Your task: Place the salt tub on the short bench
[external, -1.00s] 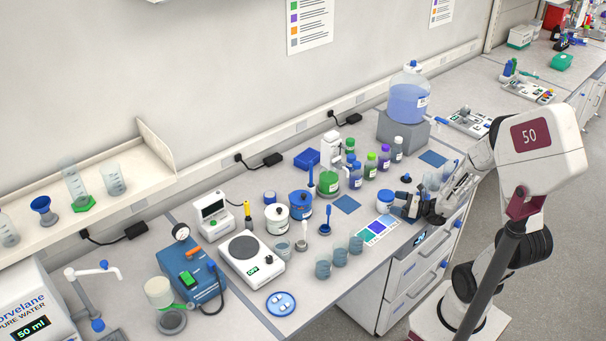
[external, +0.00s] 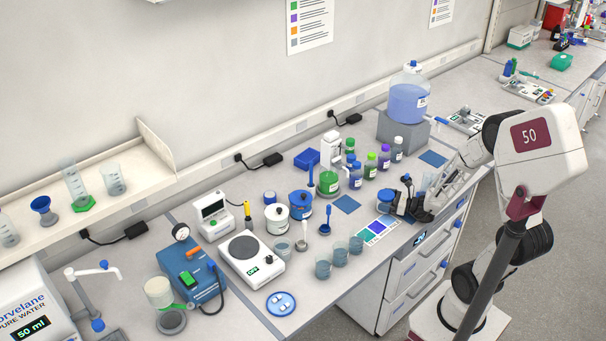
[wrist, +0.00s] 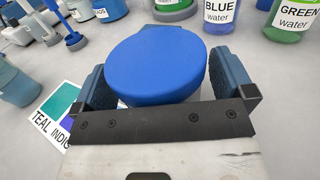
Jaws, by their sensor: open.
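A small white tub with a blue lid (external: 385,199) stands on the main bench, partly hidden by my gripper. Its label cannot be read now, so I cannot confirm that it is the salt tub. In the wrist view its round blue lid (wrist: 158,62) fills the space between the fingers. My gripper (wrist: 160,80) is open, with one finger on each side of the tub. In the external view my gripper (external: 394,203) is low over the bench at the tub. Another bench top (external: 478,82) lies at the upper right; I cannot tell whether it is the short bench.
A teal-indigo colour card (external: 377,230) and beakers (external: 323,270) are left of my gripper. Several coloured bottles (external: 370,165) stand behind it, with a large blue carboy (external: 409,100) on a grey block. A hotplate (external: 250,258) and a blue device (external: 192,278) are further left.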

